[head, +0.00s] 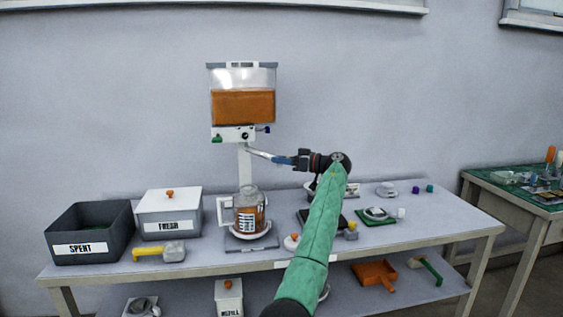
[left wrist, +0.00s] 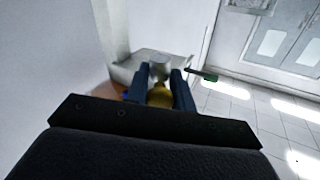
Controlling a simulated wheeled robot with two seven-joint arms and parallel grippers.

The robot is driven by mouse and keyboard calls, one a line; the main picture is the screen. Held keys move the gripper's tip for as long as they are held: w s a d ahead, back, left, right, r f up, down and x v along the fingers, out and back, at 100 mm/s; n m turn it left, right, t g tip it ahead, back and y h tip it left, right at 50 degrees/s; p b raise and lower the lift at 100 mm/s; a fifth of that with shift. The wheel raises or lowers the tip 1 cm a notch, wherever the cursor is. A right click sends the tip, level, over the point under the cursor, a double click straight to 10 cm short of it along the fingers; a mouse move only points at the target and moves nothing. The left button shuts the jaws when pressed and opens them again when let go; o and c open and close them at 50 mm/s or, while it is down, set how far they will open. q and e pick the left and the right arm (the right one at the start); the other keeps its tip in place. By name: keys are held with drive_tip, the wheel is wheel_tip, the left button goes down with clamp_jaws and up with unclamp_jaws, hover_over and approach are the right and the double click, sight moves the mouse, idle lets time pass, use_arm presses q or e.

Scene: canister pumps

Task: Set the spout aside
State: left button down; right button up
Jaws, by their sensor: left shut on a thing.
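The pump stands at the back of the table, with an amber-filled tank (head: 243,106) above a white housing (head: 233,133) with green and blue knobs. My left gripper (head: 283,160) is just right of and below the housing, its blue fingers shut. In the left wrist view, the fingers (left wrist: 163,90) close on a silver and yellow piece, which I take to be the spout (left wrist: 160,72). Its far end is near the housing (left wrist: 138,68); I cannot tell whether they touch. A jar (head: 249,212) with amber liquid stands below. My right gripper is not in view.
A dark SPENT bin (head: 88,230), a white FRESH box (head: 170,212) and a yellow-handled tool (head: 158,251) are on the left. Bare table shows at the right end (head: 450,225).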

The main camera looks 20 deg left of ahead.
use_arm(q)
drive_tip(key=c, duration=1.2)
unclamp_jaws()
drive_tip(key=shift+w+a, duration=0.1)
drive_tip(key=shift+w, duration=0.05)
drive_tip(key=shift+d, duration=0.2)
drive_tip(key=d, duration=0.7)
drive_tip(key=shift+d+b, duration=0.25)
drive_tip(key=shift+b, duration=0.1)
